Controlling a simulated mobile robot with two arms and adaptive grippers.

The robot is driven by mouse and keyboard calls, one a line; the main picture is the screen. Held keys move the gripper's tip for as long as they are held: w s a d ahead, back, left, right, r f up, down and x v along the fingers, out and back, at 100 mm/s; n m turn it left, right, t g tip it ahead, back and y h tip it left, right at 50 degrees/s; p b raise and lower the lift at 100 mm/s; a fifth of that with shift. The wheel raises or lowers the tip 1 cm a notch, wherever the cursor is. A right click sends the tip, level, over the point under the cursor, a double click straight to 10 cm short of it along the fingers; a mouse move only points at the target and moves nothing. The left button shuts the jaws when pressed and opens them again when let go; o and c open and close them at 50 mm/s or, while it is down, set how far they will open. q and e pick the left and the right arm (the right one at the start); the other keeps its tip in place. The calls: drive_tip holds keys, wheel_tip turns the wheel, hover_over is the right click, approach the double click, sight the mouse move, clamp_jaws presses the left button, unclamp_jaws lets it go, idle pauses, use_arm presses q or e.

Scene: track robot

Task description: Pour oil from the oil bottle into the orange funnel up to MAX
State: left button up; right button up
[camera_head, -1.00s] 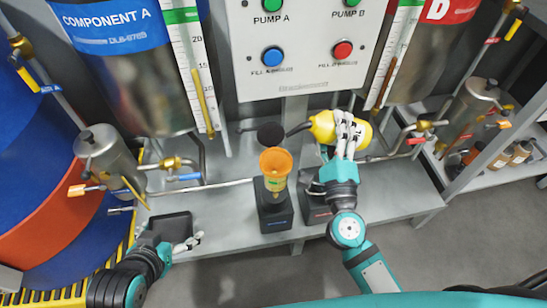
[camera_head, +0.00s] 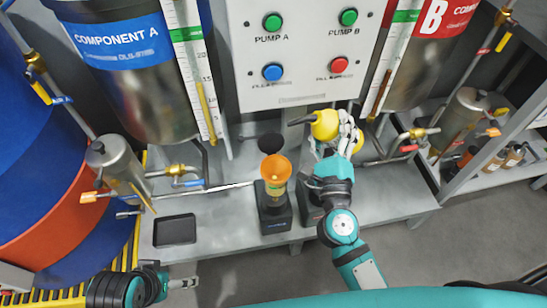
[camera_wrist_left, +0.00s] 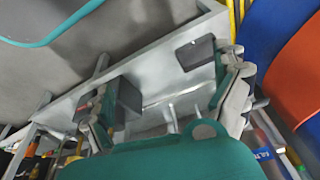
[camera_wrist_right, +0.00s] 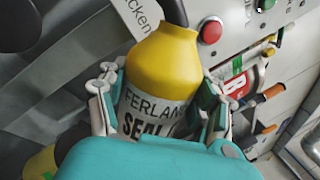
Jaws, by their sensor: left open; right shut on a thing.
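The yellow oil bottle (camera_head: 325,124) is shut in my right gripper (camera_head: 343,132), with its dark spout pointing left. The right wrist view shows the bottle (camera_wrist_right: 160,75) between the white fingers, its label partly hidden. The orange funnel (camera_head: 275,168) stands upright on a black base on the bench, below and left of the spout. The spout is apart from the funnel, and I see no oil stream. A MAX mark is too small to make out. My left gripper (camera_head: 184,284) is open and empty in front of the bench; its spread fingers show in the left wrist view (camera_wrist_left: 165,100).
An empty black tray (camera_head: 175,230) lies on the bench's left part. A second black base stands right of the funnel's base, partly behind my right arm. The pump button panel (camera_head: 305,50) rises behind the bottle. Pipes and valves (camera_head: 178,170) flank the bench.

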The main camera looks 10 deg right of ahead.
drive_tip(key=m, duration=0.1)
drive_tip(key=m+p, duration=0.1)
drive_tip(key=d+m+h+p, duration=0.1)
drive_tip(key=shift+r+m+g, duration=0.25)
drive_tip(key=shift+m+g, duration=0.05)
drive_tip(key=shift+m, duration=0.1)
drive_tip(key=shift+d+f+m+g, duration=0.15)
drive_tip(key=shift+d+f+m, duration=0.05)
drive_tip(key=shift+f+m, duration=0.3)
drive_tip(key=shift+d+f+m+g, duration=0.2)
drive_tip(key=shift+f+m, duration=0.15)
drive_tip(key=shift+m, duration=0.15)
drive_tip(key=m+p, duration=0.1)
drive_tip(key=r+m+g+p, duration=0.1)
drive_tip(key=m+p, duration=0.1)
drive_tip(key=shift+d+m, duration=0.3)
drive_tip(key=shift+d, duration=0.1)
use_arm(q)
wheel_tip(320, 180, down, 20)
drive_tip(key=s+g, duration=0.1)
drive_tip(key=shift+s+r, duration=0.25)
drive_tip(key=shift+d, duration=0.1)
use_arm(e)
drive_tip(key=shift+r, duration=0.1)
